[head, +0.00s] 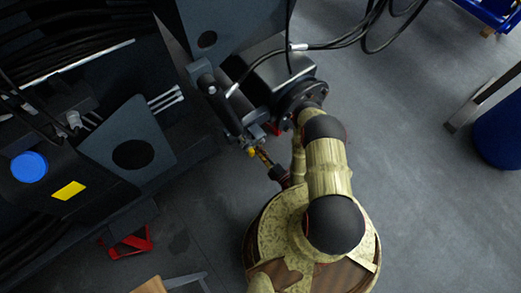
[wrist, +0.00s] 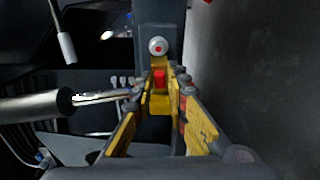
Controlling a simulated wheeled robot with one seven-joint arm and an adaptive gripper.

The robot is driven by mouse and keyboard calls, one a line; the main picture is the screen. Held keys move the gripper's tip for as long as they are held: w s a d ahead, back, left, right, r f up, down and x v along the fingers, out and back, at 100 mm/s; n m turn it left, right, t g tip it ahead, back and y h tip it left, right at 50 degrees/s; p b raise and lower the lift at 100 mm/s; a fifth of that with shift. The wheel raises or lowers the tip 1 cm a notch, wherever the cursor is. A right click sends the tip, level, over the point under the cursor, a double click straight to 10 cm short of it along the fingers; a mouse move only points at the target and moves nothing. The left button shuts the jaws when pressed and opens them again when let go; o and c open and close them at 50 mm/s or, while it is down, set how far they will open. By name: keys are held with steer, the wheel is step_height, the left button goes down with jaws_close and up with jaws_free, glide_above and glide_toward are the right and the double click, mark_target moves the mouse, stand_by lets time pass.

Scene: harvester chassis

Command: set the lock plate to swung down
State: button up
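My gripper (head: 263,157) points up and left, close to the lower end of a dark cylinder on the chassis. In the wrist view the yellow fingers of my gripper (wrist: 162,92) stand apart, with a small red piece with yellow (wrist: 158,78) between their far ends. I cannot tell whether the fingers touch it. Beyond it is a round grey pin end with a red centre (wrist: 157,46) on a dark upright part. I cannot clearly pick out the lock plate; it may be the part at the fingertips, which is small and partly hidden.
The dark cylinder (head: 222,108) and a cylinder with a bright rod (wrist: 35,105) lie close to my gripper. Black hoses (head: 345,42) hang above. A red stand (head: 130,242) is on the floor at lower left.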

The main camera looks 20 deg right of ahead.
jaws_close()
steer(key=shift+f, duration=0.1)
steer(key=shift+w+d+f+n+b, duration=0.2)
steer(key=shift+d+f+n+b, duration=0.35)
steer(key=shift+n+b, duration=1.4)
steer(key=shift+w+d+f+n+b, duration=0.15)
steer(key=shift+d+f+n+b, duration=0.4)
steer(key=shift+n, duration=2.85)
steer(key=shift+w+d+f+n+b, duration=0.2)
steer(key=shift+d+f+n+b, duration=0.7)
steer(key=shift+n, duration=1.75)
steer(key=shift+a+r+b, duration=0.25)
steer(key=shift+r+b, duration=0.05)
steer(key=shift+r, duration=0.1)
steer(key=shift+o, duration=2)
jaws_free()
steer(key=shift+o, duration=0.2)
